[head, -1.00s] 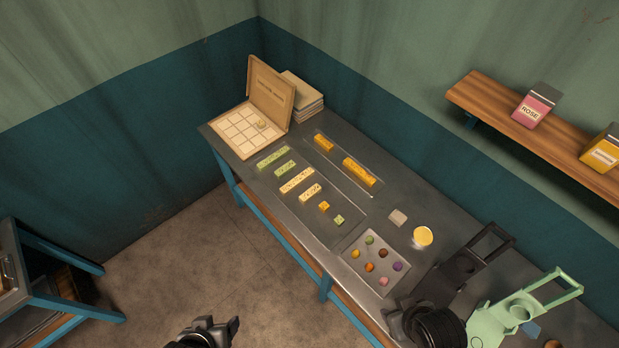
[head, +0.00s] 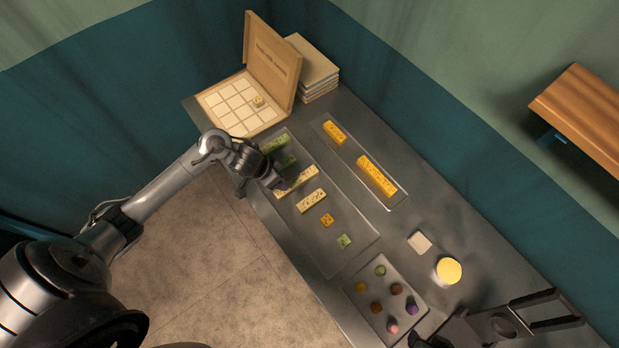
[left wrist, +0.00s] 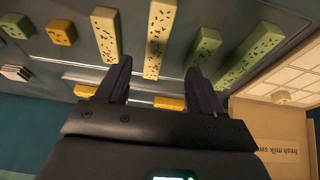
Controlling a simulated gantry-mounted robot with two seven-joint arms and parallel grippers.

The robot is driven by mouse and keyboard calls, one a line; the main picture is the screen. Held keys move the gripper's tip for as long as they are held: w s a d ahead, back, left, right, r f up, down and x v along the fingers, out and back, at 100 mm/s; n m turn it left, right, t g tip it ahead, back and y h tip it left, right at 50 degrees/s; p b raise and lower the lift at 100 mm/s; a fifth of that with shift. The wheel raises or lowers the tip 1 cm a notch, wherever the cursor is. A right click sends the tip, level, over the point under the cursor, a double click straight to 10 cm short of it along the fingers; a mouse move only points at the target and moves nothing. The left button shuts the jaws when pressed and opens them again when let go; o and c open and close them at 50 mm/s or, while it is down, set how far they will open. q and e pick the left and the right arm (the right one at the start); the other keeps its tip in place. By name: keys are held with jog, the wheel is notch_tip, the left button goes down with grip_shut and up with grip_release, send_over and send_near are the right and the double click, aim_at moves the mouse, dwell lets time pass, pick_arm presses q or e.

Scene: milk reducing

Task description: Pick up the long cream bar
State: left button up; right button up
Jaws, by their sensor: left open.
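The long cream bar (head: 303,178) with dark flecks lies on the near metal tray (head: 345,215), between the green bars and a shorter cream bar (head: 311,201). My left gripper (head: 281,181) is above it, hiding part of it in the head view. In the left wrist view the long cream bar (left wrist: 160,38) stands upright in the picture, ahead of and between the open fingers of the left gripper (left wrist: 157,72). The jaws are empty. I cannot tell how far above the bar the fingertips are.
Green bars (head: 276,144) lie close beside the gripper. Small orange (head: 327,220) and green (head: 344,241) cubes share the tray. A tray with yellow-orange bars (head: 376,175) lies behind. An open cardboard box (head: 272,60) stands at the far end; a tray of coloured balls (head: 365,305) is nearer.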

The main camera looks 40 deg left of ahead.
aim_at(295, 182)
pick_arm(q)
jog(key=x, duration=0.2)
jog(key=w+b+x, duration=0.1)
jog(key=x, duration=0.1)
jog(key=shift+s+d+r+b, duration=0.1)
jog(key=shift+r+b, duration=0.1)
jog(key=shift+b, duration=0.1)
jog(key=shift+w+d+b+x, duration=0.15)
jog(key=shift+b+x, duration=0.15)
jog(key=shift+x, duration=0.8)
jog(key=shift+w+d+b+x, duration=0.15)
jog(key=shift+b+x, duration=0.2)
jog(key=shift+x, duration=0.75)
jog(key=shift+w+d+b+x, duration=0.15)
jog(key=shift+b+x, duration=0.15)
jog(key=shift+x, duration=0.8)
jog(key=shift+s+r, duration=0.1)
jog(key=shift+r, duration=0.05)
grip_shut()
jog(key=shift+r, duration=0.1)
